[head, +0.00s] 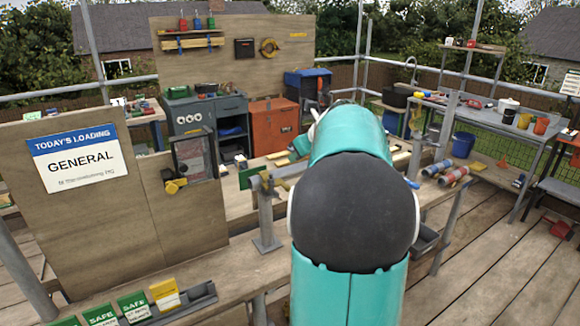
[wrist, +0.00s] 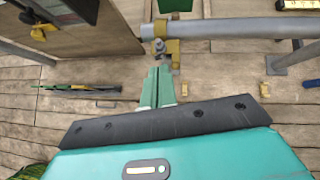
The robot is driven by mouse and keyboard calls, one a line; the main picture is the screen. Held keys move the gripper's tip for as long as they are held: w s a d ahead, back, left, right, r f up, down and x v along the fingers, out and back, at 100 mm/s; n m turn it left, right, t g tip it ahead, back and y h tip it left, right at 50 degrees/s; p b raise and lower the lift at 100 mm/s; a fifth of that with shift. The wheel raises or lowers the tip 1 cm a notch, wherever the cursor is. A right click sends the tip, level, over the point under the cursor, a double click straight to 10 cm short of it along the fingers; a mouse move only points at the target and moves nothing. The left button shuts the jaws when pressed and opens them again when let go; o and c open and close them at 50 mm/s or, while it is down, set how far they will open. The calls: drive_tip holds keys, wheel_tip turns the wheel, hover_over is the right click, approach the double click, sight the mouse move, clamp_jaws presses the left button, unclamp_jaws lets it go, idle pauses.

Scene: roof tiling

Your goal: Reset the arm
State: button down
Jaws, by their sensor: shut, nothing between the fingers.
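My gripper (wrist: 158,72) shows in the wrist view with its two green fingers together, shut and empty. The fingertips point at a yellow clamp (wrist: 173,46) on a grey pole (wrist: 240,28). They look close to it, but I cannot tell whether they touch. In the head view my teal arm, with its large dark joint, fills the middle, and the gripper is hidden behind it.
A wooden board with a "GENERAL" sign (head: 82,160) stands at left, above a ledge with green and yellow cards (head: 133,306). An orange cabinet (head: 274,124) and a grey bench (head: 485,121) stand behind. The plank floor (head: 485,255) at right is mostly clear.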

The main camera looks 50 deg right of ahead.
drive_tip(key=shift+s+r, duration=0.4)
drive_tip(key=shift+r, duration=0.25)
drive_tip(key=s+a+f+n+g+y, duration=0.2)
drive_tip(key=a+n, duration=1.5)
drive_tip(key=a, duration=1.1)
drive_tip(key=s+a+f+n, duration=0.4)
drive_tip(key=s+a+n, duration=0.3)
drive_tip(key=n, duration=0.3)
drive_tip(key=s+a+f+n+g+h, duration=0.1)
drive_tip(key=s+a+f+n, duration=0.2)
drive_tip(key=s+a+n, duration=0.3)
drive_tip(key=a+n, duration=0.2)
drive_tip(key=n, duration=0.2)
drive_tip(key=shift+s+a+f+g, duration=0.2)
drive_tip(key=shift+s+f+g, duration=0.1)
drive_tip(key=shift+s+f, duration=0.1)
drive_tip(key=shift+d, duration=0.1)
